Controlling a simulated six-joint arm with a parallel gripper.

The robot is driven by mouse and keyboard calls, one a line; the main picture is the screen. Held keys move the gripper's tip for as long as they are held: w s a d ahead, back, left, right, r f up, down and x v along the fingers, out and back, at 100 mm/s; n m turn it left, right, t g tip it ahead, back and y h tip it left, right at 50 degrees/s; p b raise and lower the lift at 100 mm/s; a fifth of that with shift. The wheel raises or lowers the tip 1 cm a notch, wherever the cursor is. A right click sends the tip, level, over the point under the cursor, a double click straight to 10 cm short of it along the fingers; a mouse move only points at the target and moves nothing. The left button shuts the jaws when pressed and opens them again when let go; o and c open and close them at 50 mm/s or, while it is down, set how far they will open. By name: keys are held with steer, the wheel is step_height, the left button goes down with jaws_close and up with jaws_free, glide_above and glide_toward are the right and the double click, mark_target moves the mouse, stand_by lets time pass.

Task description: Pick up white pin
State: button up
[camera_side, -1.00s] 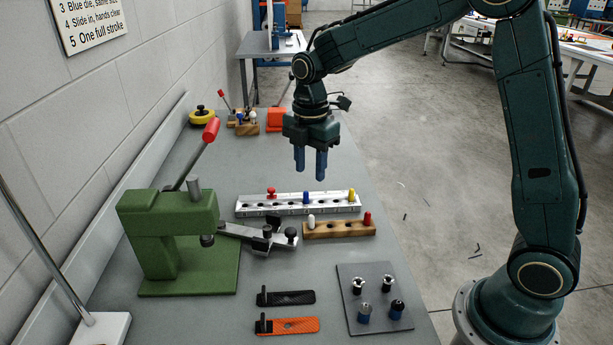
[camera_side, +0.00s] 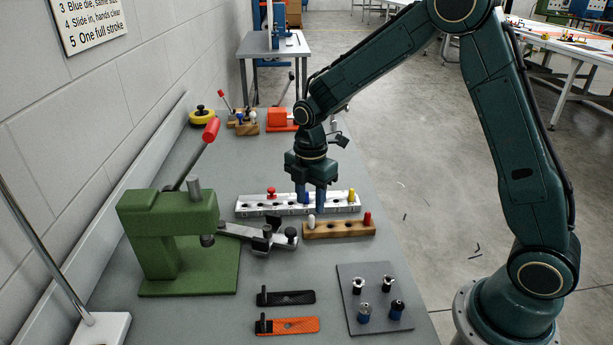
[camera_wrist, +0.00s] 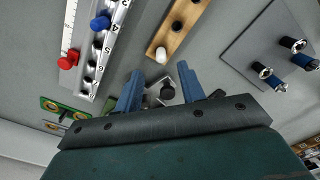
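The white pin (camera_side: 311,221) stands upright in the left end hole of a wooden block (camera_side: 345,230). In the wrist view the white pin (camera_wrist: 161,56) shows at the block's lower end, just ahead of the gap between my fingertips. My gripper (camera_side: 311,205) is open, with its two blue fingers apart and nothing between them. It hangs in the side view just above the white pin, in front of the metal rail. The wrist view also shows the open fingers of my gripper (camera_wrist: 160,70).
A silver numbered rail (camera_side: 250,209) behind the block carries red, blue and yellow pins. A red pin (camera_side: 367,218) stands at the block's right end. A green press (camera_side: 170,240) and toggle clamp (camera_side: 272,238) stand to the left. A grey plate (camera_side: 376,312) with several tools lies in front.

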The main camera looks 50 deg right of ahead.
mark_target(311, 215)
steer(key=shift+f, duration=0.1)
steer(key=shift+s+d+f, duration=0.1)
steer(key=shift+f, duration=2.4)
jaws_close()
